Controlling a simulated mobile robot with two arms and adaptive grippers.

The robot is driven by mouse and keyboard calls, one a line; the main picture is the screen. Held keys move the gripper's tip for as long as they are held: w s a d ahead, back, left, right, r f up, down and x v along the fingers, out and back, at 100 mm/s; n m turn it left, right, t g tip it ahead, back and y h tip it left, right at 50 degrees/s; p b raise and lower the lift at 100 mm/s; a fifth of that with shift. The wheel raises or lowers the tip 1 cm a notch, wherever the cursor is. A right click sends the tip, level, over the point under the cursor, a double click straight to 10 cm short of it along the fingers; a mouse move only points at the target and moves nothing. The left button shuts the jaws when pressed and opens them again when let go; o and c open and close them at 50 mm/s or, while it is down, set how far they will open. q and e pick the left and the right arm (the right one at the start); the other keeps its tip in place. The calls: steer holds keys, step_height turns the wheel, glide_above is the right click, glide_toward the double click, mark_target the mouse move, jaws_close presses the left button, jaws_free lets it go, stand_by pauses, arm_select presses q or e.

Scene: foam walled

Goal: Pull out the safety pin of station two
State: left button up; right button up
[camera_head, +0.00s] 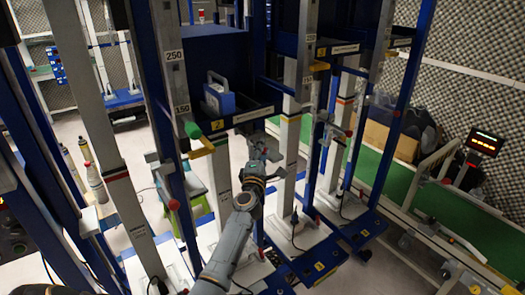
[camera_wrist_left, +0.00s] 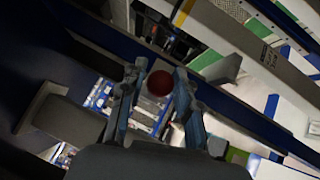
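My left gripper (camera_head: 262,150) is in the middle of the head view, in front of a grey upright of the blue-framed stations. In the left wrist view its two fingers (camera_wrist_left: 159,75) stand apart, with a round red knob (camera_wrist_left: 159,83) between them near the tips. A small gap seems to remain on each side of the knob. The knob's shaft is hidden, and I cannot make out this knob behind the gripper in the head view. A yellow "2" label (camera_head: 217,125) marks the blue crossbeam above. My right gripper is not in view.
A blue-grey case (camera_head: 219,97) sits on the shelf left of the gripper. Other red knobs (camera_head: 173,205) show on the frames. A green conveyor (camera_head: 425,203) runs along the right. Uprights stand close around the arm.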

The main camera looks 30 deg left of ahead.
arm_select(q)
jaws_close()
steer(key=s+d+p, duration=0.2)
steer(key=s+d, duration=0.1)
steer(key=d, duration=0.5)
steer(key=shift+s+f, duration=0.15)
steer(key=shift+d, duration=0.15)
steer(key=shift+o, duration=2.2)
jaws_free()
steer(key=shift+o, duration=0.6)
steer(key=shift+d, duration=0.15)
steer(key=v, duration=1.2)
